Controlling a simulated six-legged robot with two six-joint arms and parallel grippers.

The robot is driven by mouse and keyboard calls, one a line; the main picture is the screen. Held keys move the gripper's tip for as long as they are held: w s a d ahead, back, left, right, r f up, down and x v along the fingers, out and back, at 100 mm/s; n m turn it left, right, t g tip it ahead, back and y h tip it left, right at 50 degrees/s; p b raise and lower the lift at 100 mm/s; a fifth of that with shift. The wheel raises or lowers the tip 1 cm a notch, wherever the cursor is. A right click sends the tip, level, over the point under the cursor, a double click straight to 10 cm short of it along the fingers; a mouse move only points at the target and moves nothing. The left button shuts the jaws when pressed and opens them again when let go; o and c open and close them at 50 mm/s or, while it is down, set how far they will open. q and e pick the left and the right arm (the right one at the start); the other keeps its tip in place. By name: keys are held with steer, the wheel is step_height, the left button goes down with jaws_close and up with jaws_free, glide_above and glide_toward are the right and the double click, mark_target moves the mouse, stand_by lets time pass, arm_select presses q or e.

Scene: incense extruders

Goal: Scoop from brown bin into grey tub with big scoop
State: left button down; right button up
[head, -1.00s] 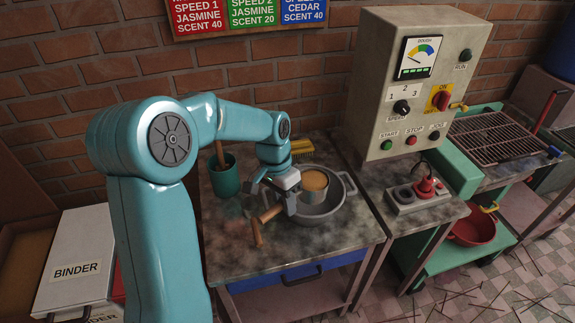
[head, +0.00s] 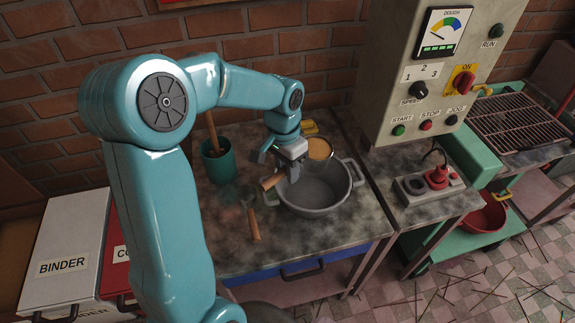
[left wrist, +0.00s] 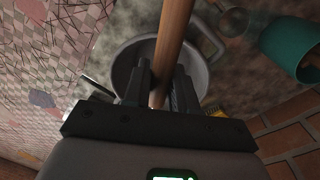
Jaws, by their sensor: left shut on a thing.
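My left gripper (head: 281,172) is shut on the wooden handle (head: 271,180) of the big scoop. The scoop's bowl (head: 318,149) shows tan material inside and appears over the back rim of the grey tub (head: 346,192). The tub's visible inside is grey. In the left wrist view the handle (left wrist: 173,42) runs between the fingers, with the tub (left wrist: 122,72) behind it; the scoop's bowl is hidden there. A brown open bin (head: 14,252), partly cut off, is at the left edge. My right gripper is not in view.
A green cup (head: 219,165) with a wooden stick stands left of the tub. A smaller wooden-handled tool (head: 253,224) lies on the table (head: 300,240). A yellow brush (head: 309,127) lies behind. The control box (head: 430,75) stands at right, the white binder box (head: 65,240) at left.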

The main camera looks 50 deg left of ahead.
arm_select(q)
steer(key=f+y+b, duration=0.2)
steer(key=y+b, duration=0.1)
steer(key=b, duration=0.1)
steer(key=d+f+y+b, duration=0.1)
steer(key=f+y+b, duration=0.1)
steer(key=b, duration=0.3)
steer(key=shift+d+f+y, duration=0.2)
steer(key=shift+f+y, duration=0.2)
steer(key=y+b, duration=0.6)
steer(key=m+y+b, duration=0.1)
steer(key=y+b, duration=0.2)
steer(key=shift+w+d+f+g, duration=0.2)
steer(key=shift+f+g, duration=0.15)
steer(key=shift+g, duration=0.05)
steer(key=shift+w+y, duration=0.1)
steer(key=shift+y, duration=0.4)
steer(key=shift+d+r+y+b, duration=0.1)
steer(key=shift+r+y+b, duration=0.2)
steer(key=shift+y+b, duration=0.1)
steer(key=shift+r, duration=0.15)
